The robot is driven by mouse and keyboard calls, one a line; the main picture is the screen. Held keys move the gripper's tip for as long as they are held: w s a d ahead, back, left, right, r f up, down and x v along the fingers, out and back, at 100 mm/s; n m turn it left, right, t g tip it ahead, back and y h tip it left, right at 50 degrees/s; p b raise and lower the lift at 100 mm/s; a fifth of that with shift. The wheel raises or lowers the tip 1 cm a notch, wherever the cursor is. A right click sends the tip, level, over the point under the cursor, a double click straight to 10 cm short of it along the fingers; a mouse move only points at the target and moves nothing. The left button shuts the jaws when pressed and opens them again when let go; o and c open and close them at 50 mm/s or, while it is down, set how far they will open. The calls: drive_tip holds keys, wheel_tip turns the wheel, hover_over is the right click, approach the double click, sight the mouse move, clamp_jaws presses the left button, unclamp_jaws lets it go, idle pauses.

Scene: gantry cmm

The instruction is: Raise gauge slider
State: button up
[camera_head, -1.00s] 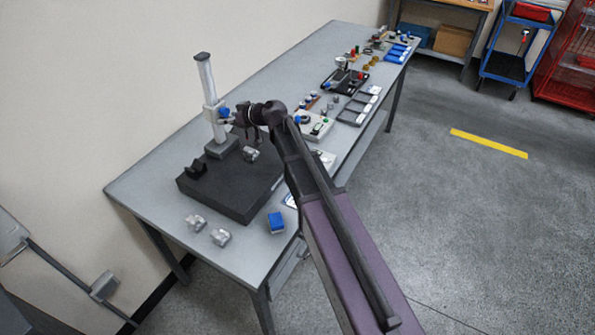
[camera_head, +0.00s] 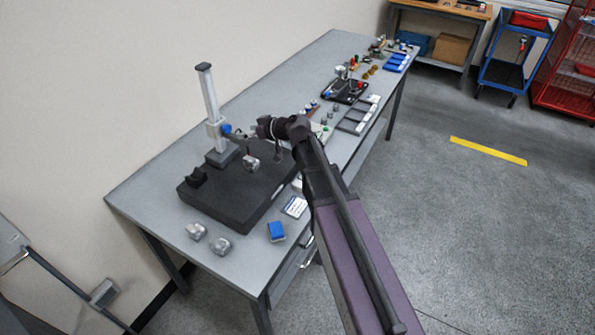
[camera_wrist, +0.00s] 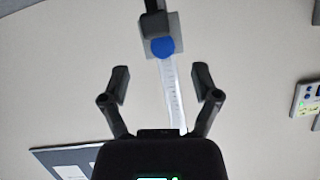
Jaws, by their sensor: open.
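The height gauge has a light upright column (camera_head: 209,97) on a dark base, standing on the black surface plate. Its slider (camera_head: 215,128) is a pale block with a blue knob (camera_head: 226,130), low on the column. In the wrist view the slider's grey block (camera_wrist: 172,22) and blue knob (camera_wrist: 161,47) are at the top centre, with the scaled column (camera_wrist: 172,95) running down between my fingers. My gripper (camera_wrist: 161,82) is open and empty, with the knob beyond its fingertips and apart from them. In the head view my gripper (camera_head: 247,133) is just right of the slider.
The black surface plate (camera_head: 232,208) bears a dark V-shaped block (camera_head: 196,177) and a metal part (camera_head: 251,163). Metal blocks (camera_head: 219,246) and a blue block (camera_head: 276,231) lie on the bench's front. Trays and small parts fill the bench's far end. The wall is behind the column.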

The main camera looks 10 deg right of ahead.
drive_tip(key=s+d+f+m+g+h+p, duration=0.2)
drive_tip(key=s+d+h, duration=0.1)
drive_tip(key=s+d, duration=0.3)
drive_tip(key=s+d+f+m+g+h+p, duration=0.2)
drive_tip(key=s+d, duration=0.5)
drive_tip(key=s, duration=0.4)
drive_tip(key=shift+m+g+h+p, duration=0.6)
drive_tip(key=shift+g+h+p, duration=0.2)
drive_tip(key=shift+h, duration=0.2)
drive_tip(key=shift+f, duration=0.1)
drive_tip(key=n+t+y+b, duration=0.2)
drive_tip(key=n+t+y, duration=0.3)
drive_tip(key=t+y, duration=0.15)
approach(229, 128)
drive_tip(key=d, duration=0.1)
drive_tip(key=s+d+r, duration=0.1)
drive_tip(key=d+g, duration=0.1)
drive_tip(key=shift+s+r+y, duration=0.15)
drive_tip(key=shift+r+y, duration=0.1)
drive_tip(key=shift+r, duration=0.1)
drive_tip(key=shift+a+f, duration=0.1)
drive_tip(key=b+x, duration=0.4)
drive_tip(key=x, duration=0.7)
drive_tip(key=shift+w+a+f+b, duration=0.15)
drive_tip(key=shift+w+f+b, duration=0.05)
drive_tip(key=shift+w+b, duration=0.1)
drive_tip(key=shift+x, duration=0.95)
